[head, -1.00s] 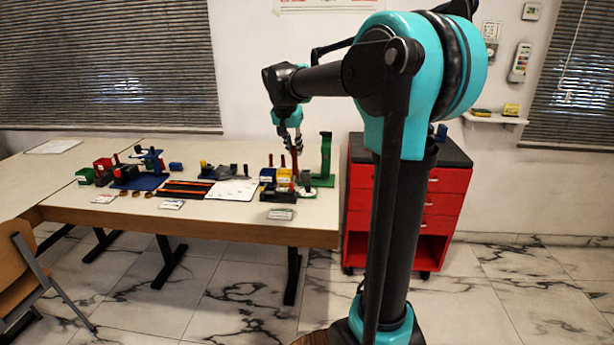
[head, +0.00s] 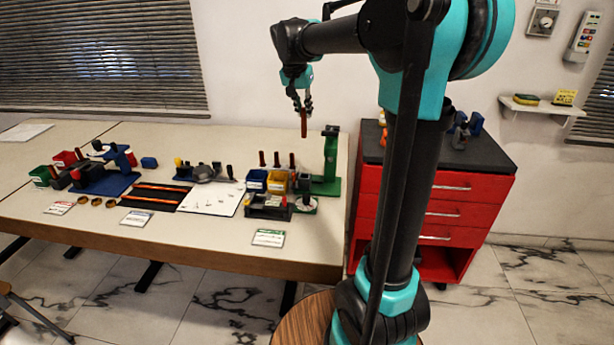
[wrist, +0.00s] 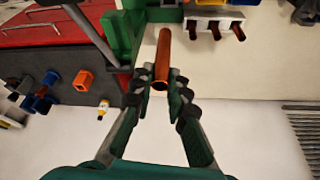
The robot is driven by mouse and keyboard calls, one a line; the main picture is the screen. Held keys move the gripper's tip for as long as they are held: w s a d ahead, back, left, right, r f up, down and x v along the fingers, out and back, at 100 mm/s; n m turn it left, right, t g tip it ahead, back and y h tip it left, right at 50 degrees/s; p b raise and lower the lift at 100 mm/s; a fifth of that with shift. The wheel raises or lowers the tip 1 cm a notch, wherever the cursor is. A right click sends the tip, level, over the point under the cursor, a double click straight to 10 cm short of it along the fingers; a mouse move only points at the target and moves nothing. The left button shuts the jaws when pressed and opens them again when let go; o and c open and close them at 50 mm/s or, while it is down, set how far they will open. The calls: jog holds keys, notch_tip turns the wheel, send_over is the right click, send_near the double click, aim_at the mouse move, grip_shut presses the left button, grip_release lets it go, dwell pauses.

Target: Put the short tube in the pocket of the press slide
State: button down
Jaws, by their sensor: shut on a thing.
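My gripper (head: 303,103) is shut on a copper-brown tube (head: 303,124) and holds it roughly upright, well above the table. In the wrist view the tube (wrist: 162,58) sticks out between the fingertips (wrist: 162,85). The green press stand (head: 331,158) is at the table's right end, just right of and below the held tube. A grey block on a pale round plate (head: 306,206) sits at its front left. I cannot make out the slide's pocket. Three similar tubes (head: 277,159) stand in a row behind the bins, apart from my gripper.
Blue and yellow bins (head: 277,181) and a dark tray (head: 268,207) stand below the gripper. A white sheet (head: 212,198) and a blue-based fixture (head: 105,182) lie further left. A red cabinet (head: 440,190) stands right of the table. The air around the tube looks clear.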

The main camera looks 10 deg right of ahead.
jog(key=shift+w+d+f, duration=0.1)
jog(key=shift+w+f, duration=0.1)
jog(key=shift+w, duration=0.05)
notch_tip(320, 180, down, 20)
jog(key=shift+r, duration=0.2)
jog(key=c, duration=1.9)
grip_release()
jog(key=shift+f, duration=0.1)
jog(key=o, duration=0.4)
jog(key=v, duration=1.2)
